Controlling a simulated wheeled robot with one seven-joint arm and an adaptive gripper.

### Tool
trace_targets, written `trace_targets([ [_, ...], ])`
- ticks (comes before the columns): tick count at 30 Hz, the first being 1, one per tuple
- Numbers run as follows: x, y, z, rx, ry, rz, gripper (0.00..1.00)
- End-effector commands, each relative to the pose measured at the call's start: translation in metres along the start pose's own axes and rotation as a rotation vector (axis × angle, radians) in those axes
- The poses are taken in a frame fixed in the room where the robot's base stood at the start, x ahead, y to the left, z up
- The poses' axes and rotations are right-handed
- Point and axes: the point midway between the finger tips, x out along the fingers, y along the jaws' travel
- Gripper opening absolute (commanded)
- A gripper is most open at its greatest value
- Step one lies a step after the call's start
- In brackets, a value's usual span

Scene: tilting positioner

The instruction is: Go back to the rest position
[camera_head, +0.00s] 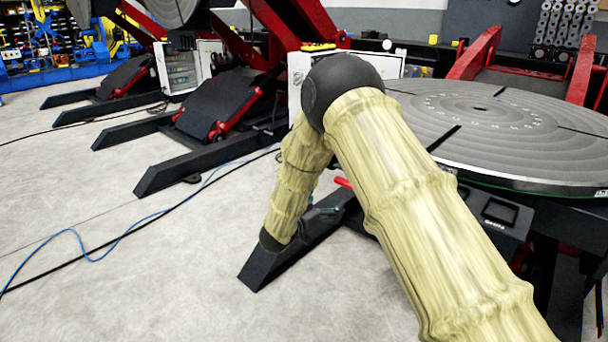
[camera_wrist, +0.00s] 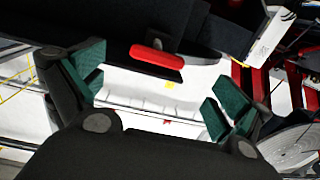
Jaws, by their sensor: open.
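My gripper (camera_wrist: 152,95) shows in the wrist view with its two green-padded fingers wide apart. Nothing is between the fingers. In the head view my arm, in a pale yellow cover, reaches up from the lower right and bends down at a dark joint. My gripper is mostly hidden there behind the arm. A tilting positioner with a round grey table (camera_head: 490,125) stands at the right, close to my arm. A red handle-like part (camera_wrist: 157,58) on a dark body shows beyond the fingers in the wrist view; a bit of red also shows beside my forearm in the head view.
More red and black positioners (camera_head: 225,105) stand at the back left, their dark legs reaching across the floor. A white control box (camera_head: 180,68) stands between them. A blue cable (camera_head: 95,258) and a black cable lie on the floor. The grey floor at the lower left is otherwise clear.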

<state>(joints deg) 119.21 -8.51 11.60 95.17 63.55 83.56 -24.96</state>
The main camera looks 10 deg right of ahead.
Motion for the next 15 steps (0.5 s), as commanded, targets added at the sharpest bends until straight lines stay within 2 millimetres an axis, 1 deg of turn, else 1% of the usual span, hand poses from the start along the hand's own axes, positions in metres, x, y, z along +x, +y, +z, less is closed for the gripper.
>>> trace_targets([
  [2,-0.002,0.012,0.021,-0.041,-0.04,-0.051,1.0],
  [5,-0.011,0.034,0.063,-0.105,-0.125,-0.15,1.0],
  [6,-0.017,0.046,0.082,-0.134,-0.168,-0.192,1.0],
  [7,-0.023,0.055,0.096,-0.155,-0.203,-0.223,1.0],
  [9,-0.037,0.077,0.127,-0.202,-0.284,-0.29,1.0],
  [11,-0.052,0.097,0.151,-0.24,-0.355,-0.341,1.0],
  [12,-0.063,0.111,0.166,-0.263,-0.405,-0.371,1.0],
  [14,-0.08,0.133,0.187,-0.298,-0.478,-0.413,1.0],
  [15,-0.092,0.149,0.199,-0.32,-0.529,-0.438,1.0],
])
